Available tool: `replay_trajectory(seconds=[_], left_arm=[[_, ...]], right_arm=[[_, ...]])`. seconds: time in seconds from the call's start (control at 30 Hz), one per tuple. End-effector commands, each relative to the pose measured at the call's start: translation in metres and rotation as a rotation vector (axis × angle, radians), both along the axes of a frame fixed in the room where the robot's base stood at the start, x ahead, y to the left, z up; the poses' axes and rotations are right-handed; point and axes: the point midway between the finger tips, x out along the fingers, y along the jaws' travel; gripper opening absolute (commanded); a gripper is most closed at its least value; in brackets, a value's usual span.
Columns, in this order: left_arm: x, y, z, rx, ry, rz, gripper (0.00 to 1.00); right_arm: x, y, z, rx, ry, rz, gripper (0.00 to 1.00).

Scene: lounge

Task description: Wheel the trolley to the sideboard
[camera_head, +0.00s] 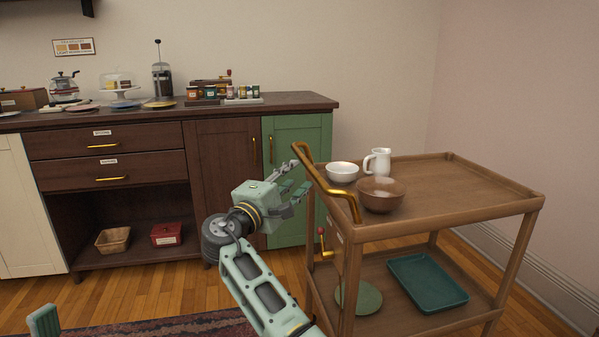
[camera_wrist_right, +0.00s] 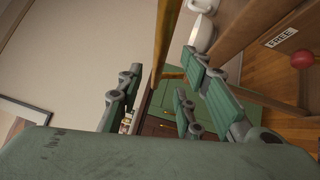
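The wooden trolley (camera_head: 480,205) stands at the right, its brass handle (camera_head: 325,182) on its left end, toward my right gripper. My right gripper (camera_head: 291,181) is open and empty just left of the handle. In the right wrist view, the handle (camera_wrist_right: 165,45) shows between the spread fingers; I cannot tell if they touch it. A red-knobbed brass lever (camera_head: 322,240) sits on the trolley's end, and a label beside the knob reads "FREE" (camera_wrist_right: 281,37). The dark sideboard (camera_head: 110,140) stands along the back wall. A green part, probably my left gripper (camera_head: 44,320), barely shows at lower left.
A white bowl (camera_head: 341,172), white jug (camera_head: 378,161) and brown bowl (camera_head: 380,195) stand on the trolley top. A teal tray (camera_head: 427,281) and green plate (camera_head: 359,297) lie on its lower shelf. A rug (camera_head: 180,327) lies in front; wooden floor is clear before the sideboard.

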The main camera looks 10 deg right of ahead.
Motion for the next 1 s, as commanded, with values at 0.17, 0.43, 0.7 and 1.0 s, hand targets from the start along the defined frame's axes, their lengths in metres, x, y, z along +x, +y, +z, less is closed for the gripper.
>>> replay_trajectory(seconds=[0.17, 0.43, 0.7, 1.0], left_arm=[[0.000, 0.000, 0.000, 0.000, 0.001, 0.000, 0.40], [0.000, 0.000, 0.000, 0.000, 0.001, 0.000, 0.40], [0.000, 0.000, -0.001, 0.001, 0.001, -0.001, 0.40], [0.000, 0.000, -0.001, 0.001, 0.002, -0.001, 0.40]], right_arm=[[-0.004, 0.003, 0.000, 0.001, -0.001, 0.000, 0.33], [-0.002, 0.004, -0.006, 0.012, 0.002, 0.017, 0.33], [0.012, 0.032, -0.086, 0.252, -0.019, 0.384, 0.33], [-0.073, 0.082, -0.111, 0.715, -0.282, 0.994, 0.33]])
